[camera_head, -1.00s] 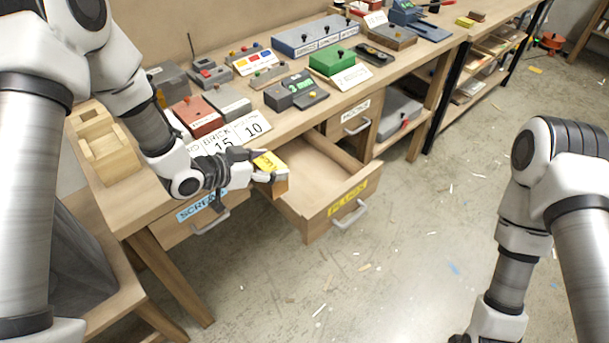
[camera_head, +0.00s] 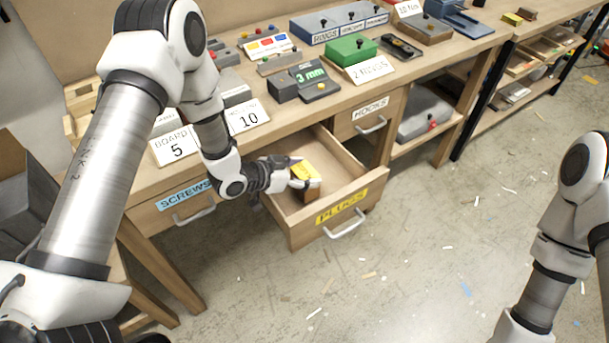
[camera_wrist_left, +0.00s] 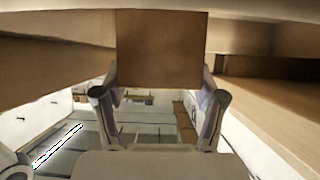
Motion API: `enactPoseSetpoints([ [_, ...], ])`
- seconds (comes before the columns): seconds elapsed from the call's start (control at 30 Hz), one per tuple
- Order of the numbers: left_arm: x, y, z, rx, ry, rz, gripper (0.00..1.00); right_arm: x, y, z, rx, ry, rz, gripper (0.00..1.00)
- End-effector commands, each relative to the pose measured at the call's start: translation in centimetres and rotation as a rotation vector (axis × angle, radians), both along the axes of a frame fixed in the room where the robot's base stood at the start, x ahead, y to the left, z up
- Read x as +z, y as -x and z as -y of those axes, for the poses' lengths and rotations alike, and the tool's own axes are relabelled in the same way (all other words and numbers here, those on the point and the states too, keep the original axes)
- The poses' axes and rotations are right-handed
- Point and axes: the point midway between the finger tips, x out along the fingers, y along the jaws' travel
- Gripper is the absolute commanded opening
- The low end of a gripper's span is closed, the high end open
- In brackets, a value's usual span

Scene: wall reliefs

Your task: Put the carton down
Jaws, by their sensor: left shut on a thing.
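The carton (camera_head: 310,186) is a small brown box with a yellow top. My left gripper (camera_head: 300,179) is shut on it and holds it over or inside the open drawer labelled PLUGS (camera_head: 348,172). I cannot tell whether the carton touches the drawer floor. In the left wrist view, the carton (camera_wrist_left: 161,48) shows as a plain brown face between the two fingers of my left gripper (camera_wrist_left: 160,85), with wooden drawer walls on both sides. My right arm is at the right edge in the head view; its gripper is out of the picture.
The drawer labelled SCREWS (camera_head: 185,202) is shut, left of the open one. The drawer labelled HOOKS (camera_head: 372,112) is shut, to the right. The bench top (camera_head: 290,112) above holds several devices and number cards. Right of the carton, the open drawer is empty.

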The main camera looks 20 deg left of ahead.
Motion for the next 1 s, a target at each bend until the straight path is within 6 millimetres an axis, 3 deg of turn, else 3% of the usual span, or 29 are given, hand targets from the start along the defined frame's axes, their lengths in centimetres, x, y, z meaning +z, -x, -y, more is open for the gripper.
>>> enactPoseSetpoints([
  [0.1, -1.8, 0.0, 0.0, -0.001, 0.0, -0.001, 0.27, 0.2, 0.0, 0.0, 0.0, 0.0, 0.0, 0.4],
  [0.43, -2.4, 0.0, 0.0, 0.0, 0.0, 0.001, 0.26, -0.1, 0.0, 0.0, 0.0, 0.0, 0.0, 0.4],
  [0.47, -2.4, 0.0, 0.0, 0.0, 0.0, 0.0, 0.74, -0.1, 0.0, 0.0, 0.0, 0.0, 0.0, 0.4],
  [0.5, -2.3, 0.0, 0.0, 0.0, 0.0, 0.0, 0.88, 0.0, 0.0, 0.0, 0.0, 0.0, 0.0, 0.4],
  [0.53, -2.3, 0.0, 0.0, 0.0, 0.0, 0.0, 0.95, 0.0, 0.0, 0.0, 0.0, 0.0, 0.0, 0.4],
  [1.0, -1.5, 0.6, -0.7, 0.004, 0.0, 0.0, 0.95, 0.1, 0.0, 0.0, 0.0, 0.0, 0.0, 0.4],
])
